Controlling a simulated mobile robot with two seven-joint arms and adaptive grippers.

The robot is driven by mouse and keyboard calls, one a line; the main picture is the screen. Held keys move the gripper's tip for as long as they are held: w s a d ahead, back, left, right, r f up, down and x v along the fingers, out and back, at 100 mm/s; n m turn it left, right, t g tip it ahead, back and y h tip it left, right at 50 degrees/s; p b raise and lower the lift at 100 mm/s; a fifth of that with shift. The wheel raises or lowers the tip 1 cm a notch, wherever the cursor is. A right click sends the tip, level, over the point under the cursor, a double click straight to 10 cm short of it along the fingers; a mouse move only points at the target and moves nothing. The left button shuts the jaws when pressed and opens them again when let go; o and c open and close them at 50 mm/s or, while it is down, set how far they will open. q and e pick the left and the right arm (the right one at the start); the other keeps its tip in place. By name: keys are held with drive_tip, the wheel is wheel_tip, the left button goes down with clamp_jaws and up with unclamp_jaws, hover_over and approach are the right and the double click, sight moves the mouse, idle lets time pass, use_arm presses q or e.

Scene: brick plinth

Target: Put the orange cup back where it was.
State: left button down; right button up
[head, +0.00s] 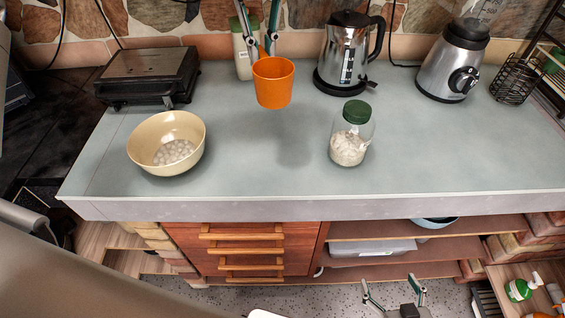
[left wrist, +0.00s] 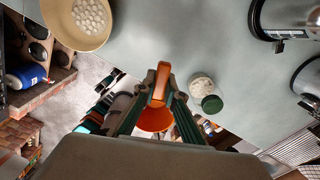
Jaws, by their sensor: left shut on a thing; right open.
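The orange cup (head: 273,84) is held in the air above the counter, with a soft shadow on the counter below it and to the right. My left gripper (head: 262,48) is shut on it at its far side in the head view. The left wrist view also shows the cup (left wrist: 156,118) between the fingers of my left gripper (left wrist: 159,82). My right gripper (head: 393,296) is open and empty, low in front of the counter, at the bottom of the head view.
On the grey counter (head: 230,180) stand a cream bowl (head: 140,148) of pale balls, a green-lidded jar (head: 350,148), a kettle (head: 342,55), a blender (head: 452,65), a black grill (head: 148,75) and a pale bottle (head: 242,62). The counter between bowl and jar is clear.

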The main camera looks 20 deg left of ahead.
use_arm(q)
drive_tip(key=shift+r, duration=0.1)
drive_tip(key=shift+f, duration=0.3)
drive_tip(key=shift+f+p, duration=0.55)
drive_tip(key=shift+f, duration=9.1)
drive_tip(key=shift+f, duration=0.2)
drive_tip(key=c, duration=2.1)
unclamp_jaws()
